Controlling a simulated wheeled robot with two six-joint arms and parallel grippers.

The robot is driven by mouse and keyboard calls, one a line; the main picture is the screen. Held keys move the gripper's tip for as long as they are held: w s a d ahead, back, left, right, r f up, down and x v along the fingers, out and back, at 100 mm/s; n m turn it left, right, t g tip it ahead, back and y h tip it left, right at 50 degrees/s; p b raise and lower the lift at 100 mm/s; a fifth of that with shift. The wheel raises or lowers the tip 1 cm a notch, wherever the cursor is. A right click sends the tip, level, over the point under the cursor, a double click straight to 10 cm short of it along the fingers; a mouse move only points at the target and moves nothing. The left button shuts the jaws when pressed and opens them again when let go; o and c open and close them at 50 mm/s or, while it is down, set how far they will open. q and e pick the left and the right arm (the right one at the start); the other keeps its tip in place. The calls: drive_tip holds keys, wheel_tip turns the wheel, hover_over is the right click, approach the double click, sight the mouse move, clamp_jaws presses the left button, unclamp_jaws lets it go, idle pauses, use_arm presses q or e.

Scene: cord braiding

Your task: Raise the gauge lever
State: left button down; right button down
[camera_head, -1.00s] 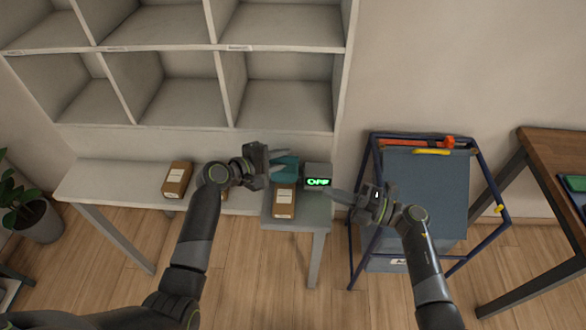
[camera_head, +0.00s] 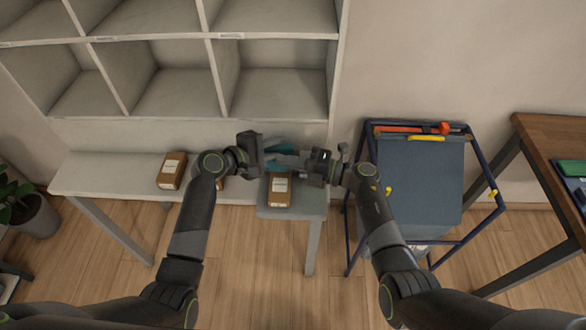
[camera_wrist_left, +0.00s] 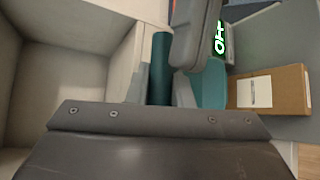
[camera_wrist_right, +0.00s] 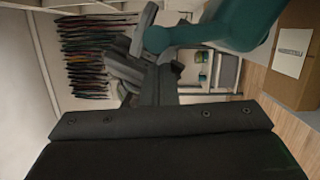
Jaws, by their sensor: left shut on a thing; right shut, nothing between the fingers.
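A teal piece (camera_head: 281,148) sits at the back of the small grey stand, behind a brown box. It has a rounded, handle-like part, clear in the right wrist view (camera_wrist_right: 225,28). I cannot tell which part is the gauge lever. My left gripper (camera_head: 275,153) reaches in from the left and is shut on the teal piece; the contact is partly hidden. My right gripper (camera_head: 292,163) is shut and empty, its fingers pointing left, close beside the teal piece. A lit green display (camera_wrist_left: 219,38) shows in the left wrist view; my right gripper hides it in the head view.
The brown box (camera_head: 279,189) stands in front of the teal piece. Another brown box (camera_head: 172,170) is on the long bench at left. Grey shelving (camera_head: 180,122) rises behind. A blue-framed bin (camera_head: 420,185) stands at right, beyond it a wooden table (camera_head: 553,150).

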drive_tip(key=shift+w, duration=0.45)
drive_tip(key=shift+w+r, duration=0.1)
